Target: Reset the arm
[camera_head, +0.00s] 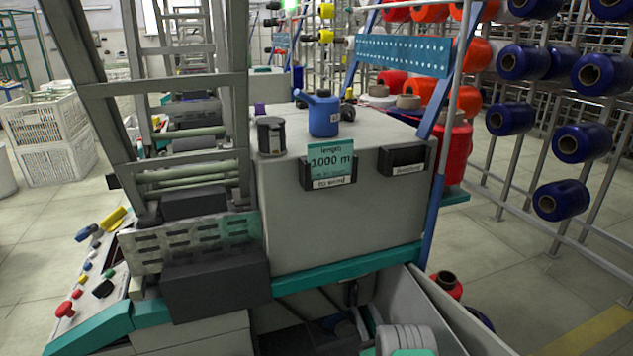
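My gripper does not show in the head view. A light grey ribbed rounded part (405,340) at the bottom edge may be a piece of my arm, but I cannot tell for sure. The winding machine (340,215) stands in the middle, a grey box with a teal edge. On its top are a blue can with a spout (323,113) and a dark cylinder (271,136). A card reading "1000 m" (331,162) sits in a black holder on its front.
A control panel with coloured knobs (90,275) is at the left. Blue bobbins (562,198) hang on racks at the right, near orange and red ones. White crates (50,135) stand at the far left. Open floor (490,255) shows at the right.

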